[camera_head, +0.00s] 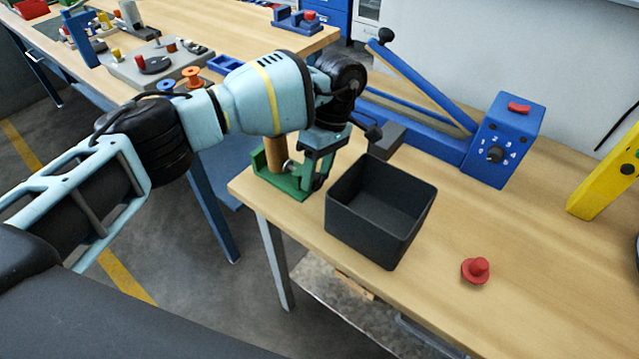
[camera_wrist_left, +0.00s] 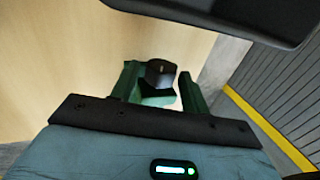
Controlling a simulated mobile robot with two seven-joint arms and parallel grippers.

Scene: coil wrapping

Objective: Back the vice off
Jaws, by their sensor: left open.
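The green vice (camera_head: 287,187) stands at the near left corner of the wooden bench, with a brown cylinder (camera_head: 275,153) upright in it. My left gripper (camera_head: 318,170) reaches down at the vice's right side, in front of part of it. In the left wrist view a dark knob (camera_wrist_left: 161,72) shows between two green uprights, beyond the gripper's black front bar. I cannot tell whether the gripper touches the knob. The left gripper is open. My right gripper is in neither view.
A black open bin (camera_head: 385,215) stands close right of the vice, and its dark wall shows in the left wrist view. A red knobbed piece (camera_head: 477,270) lies on the bench. A blue machine (camera_head: 500,140) and yellow frame (camera_head: 610,175) stand farther back. The front right bench is mostly clear.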

